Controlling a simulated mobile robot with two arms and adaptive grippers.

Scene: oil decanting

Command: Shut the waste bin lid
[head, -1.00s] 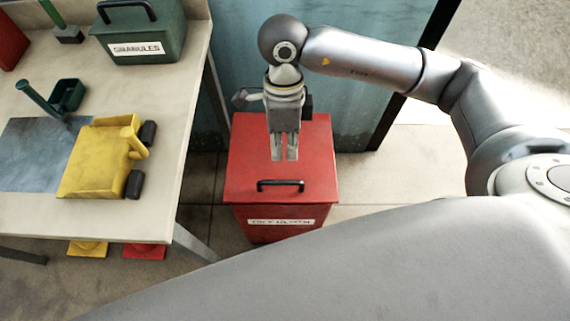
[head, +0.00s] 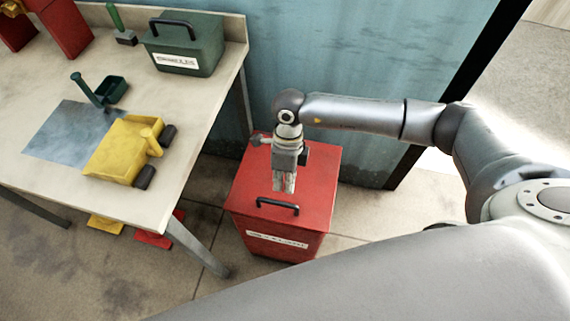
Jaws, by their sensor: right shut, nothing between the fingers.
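The red waste bin (head: 282,246) stands on the floor to the right of the table. Its red lid (head: 318,185) lies flat over the top, with a black handle (head: 277,206) near its front edge and a white label on the front below. The lid looks down on the bin. My right gripper (head: 284,190) points down over the middle of the lid, behind the handle, shut and empty. I cannot tell whether its fingertips touch the lid. My left gripper is not in view.
A table (head: 110,205) at left holds a green granules box (head: 185,48), a small green scoop tray (head: 110,92), a yellow toy-like cart (head: 120,150) and a grey sheet (head: 60,130). A blue-green wall panel (head: 345,80) stands behind the bin.

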